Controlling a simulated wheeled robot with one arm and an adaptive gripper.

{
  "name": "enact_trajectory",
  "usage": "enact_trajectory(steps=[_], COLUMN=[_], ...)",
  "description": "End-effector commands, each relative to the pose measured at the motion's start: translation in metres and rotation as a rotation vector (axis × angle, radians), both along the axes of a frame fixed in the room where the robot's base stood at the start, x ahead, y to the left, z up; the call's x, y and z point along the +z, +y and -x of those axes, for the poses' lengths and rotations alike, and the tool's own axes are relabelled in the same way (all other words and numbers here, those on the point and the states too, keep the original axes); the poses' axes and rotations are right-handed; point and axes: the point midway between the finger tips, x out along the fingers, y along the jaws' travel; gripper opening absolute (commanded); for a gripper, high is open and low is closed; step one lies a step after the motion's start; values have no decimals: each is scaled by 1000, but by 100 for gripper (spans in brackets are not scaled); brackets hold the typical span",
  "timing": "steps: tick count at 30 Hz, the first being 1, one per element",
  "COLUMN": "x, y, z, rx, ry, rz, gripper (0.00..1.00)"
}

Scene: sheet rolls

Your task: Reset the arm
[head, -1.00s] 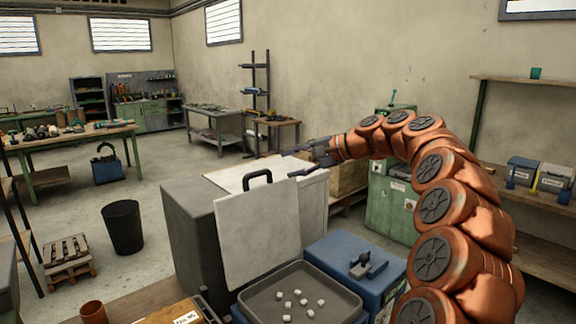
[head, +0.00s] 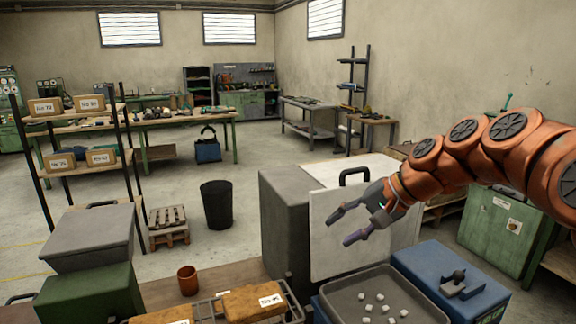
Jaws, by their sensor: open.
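My copper-coloured arm enters from the right edge in the head view. My gripper (head: 350,226) is open, with its two dark fingers spread and pointing left. Nothing is between the fingers. It appears in front of the white panel (head: 385,238) with a black handle, which stands tilted against a grey box. How far the fingers are from the panel I cannot tell.
Below the gripper is a dark tray (head: 345,296) with several small white cubes. A blue box (head: 415,262) is right of it, a grey box (head: 285,215) behind. Open floor spreads behind.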

Motion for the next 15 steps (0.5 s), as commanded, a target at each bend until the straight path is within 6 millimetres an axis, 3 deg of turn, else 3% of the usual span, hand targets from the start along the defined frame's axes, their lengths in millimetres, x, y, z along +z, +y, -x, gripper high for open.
enact_trajectory(steps=[1,7,15], x=[-12,-59,-123], y=[8,18,-5], z=[22,101,209], rx=[40,180,343], ry=[16,65,151], rz=[46,234,478], gripper=[43,43,43])
